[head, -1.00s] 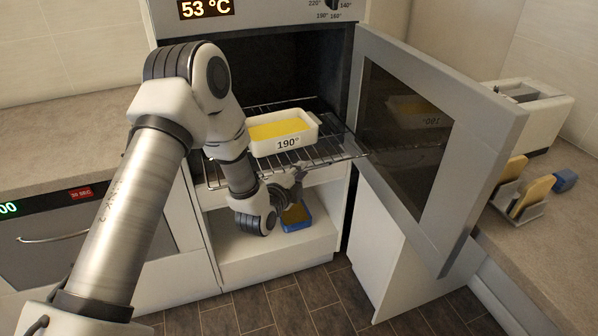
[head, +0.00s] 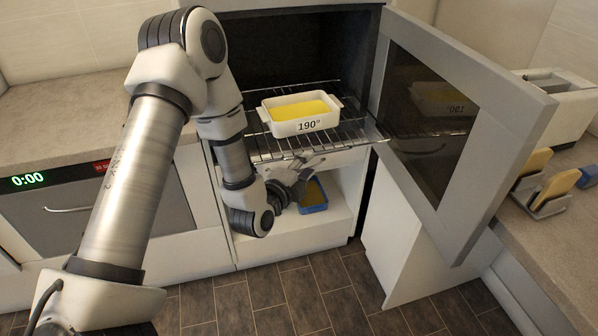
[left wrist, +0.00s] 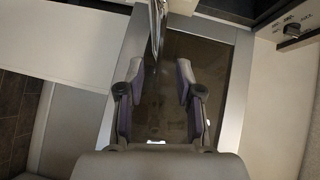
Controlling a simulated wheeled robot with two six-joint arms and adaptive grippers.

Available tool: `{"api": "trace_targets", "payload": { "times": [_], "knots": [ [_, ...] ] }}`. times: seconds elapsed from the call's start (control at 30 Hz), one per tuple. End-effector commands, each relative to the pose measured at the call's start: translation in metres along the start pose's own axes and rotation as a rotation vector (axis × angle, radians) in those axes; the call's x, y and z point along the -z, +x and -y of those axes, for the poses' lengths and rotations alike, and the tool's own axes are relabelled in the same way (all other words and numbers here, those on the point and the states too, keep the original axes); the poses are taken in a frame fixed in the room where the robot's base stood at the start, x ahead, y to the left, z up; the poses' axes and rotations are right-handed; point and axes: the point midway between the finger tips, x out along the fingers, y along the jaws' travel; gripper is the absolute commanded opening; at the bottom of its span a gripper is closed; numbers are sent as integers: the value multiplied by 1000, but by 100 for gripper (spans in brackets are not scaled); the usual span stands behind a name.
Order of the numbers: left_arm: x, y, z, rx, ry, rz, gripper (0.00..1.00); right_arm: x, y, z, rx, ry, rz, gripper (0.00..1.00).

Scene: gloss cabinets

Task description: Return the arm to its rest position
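My left arm reaches in from the left, and its gripper (head: 305,172) hangs just below the front of the oven rack, in front of the cabinet opening. In the left wrist view the two fingers (left wrist: 158,80) stand apart with nothing held between them. Beyond them is a dark glass panel in a pale frame (left wrist: 232,85), which looks like the oven door. My right gripper is not in view.
The oven door (head: 480,150) stands open on the right. A white dish marked 190° (head: 303,126) with yellow contents sits on the pulled-out rack (head: 350,138). A blue container (head: 314,208) stands in the cabinet below. The floor (head: 290,305) in front is clear.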

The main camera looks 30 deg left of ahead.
Motion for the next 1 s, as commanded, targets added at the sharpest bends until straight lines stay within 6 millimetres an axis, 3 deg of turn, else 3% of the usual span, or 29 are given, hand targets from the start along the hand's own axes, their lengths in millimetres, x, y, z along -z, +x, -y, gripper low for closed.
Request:
{"api": "trace_targets", "payload": {
  "times": [0.1,0.23,0.77,0.87,0.97,1.0],
  "knots": [
    [0,-26,0,-2,-3,1,35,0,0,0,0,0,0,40],
    [0,-40,0,1,-1,0,35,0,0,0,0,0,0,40],
    [0,-42,0,0,1,0,35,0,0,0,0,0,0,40],
    [1,-45,-16,-34,11,-4,35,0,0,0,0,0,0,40],
    [16,-55,-65,-142,69,-46,35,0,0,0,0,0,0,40],
    [23,-62,-92,-213,100,-65,35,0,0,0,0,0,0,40]
  ]
}}
